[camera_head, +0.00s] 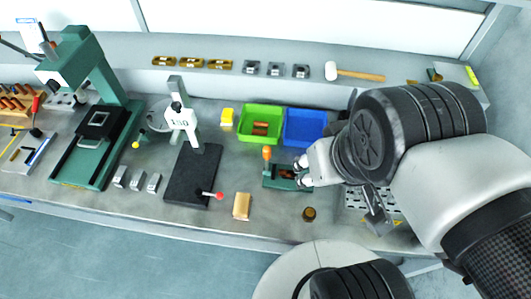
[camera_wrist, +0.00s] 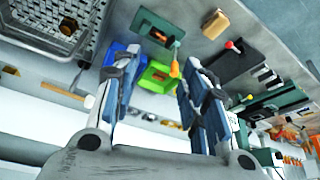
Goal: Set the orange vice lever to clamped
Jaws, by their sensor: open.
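The vice has a dark green base (camera_head: 272,183) on the bench, at the middle of the head view. Its orange lever (camera_head: 267,154) stands up at the vice's left end. In the wrist view the green vice base (camera_wrist: 145,22) is near the top, and the orange lever (camera_wrist: 175,69) shows between my fingers. My gripper (camera_head: 300,171) is open and empty, at the right end of the vice and partly covering it in the head view. In the wrist view my gripper (camera_wrist: 163,57) has its two fingers apart on either side of the lever. I cannot tell the height gap.
Green (camera_head: 259,143) and blue (camera_head: 304,143) bins stand behind the vice. A wooden block (camera_head: 241,206) and a brown cylinder (camera_head: 309,214) lie in front. A dark plate stand with a red-knobbed rod (camera_head: 219,196) is to the left. A metal mesh basket (camera_wrist: 22,38) shows in the wrist view.

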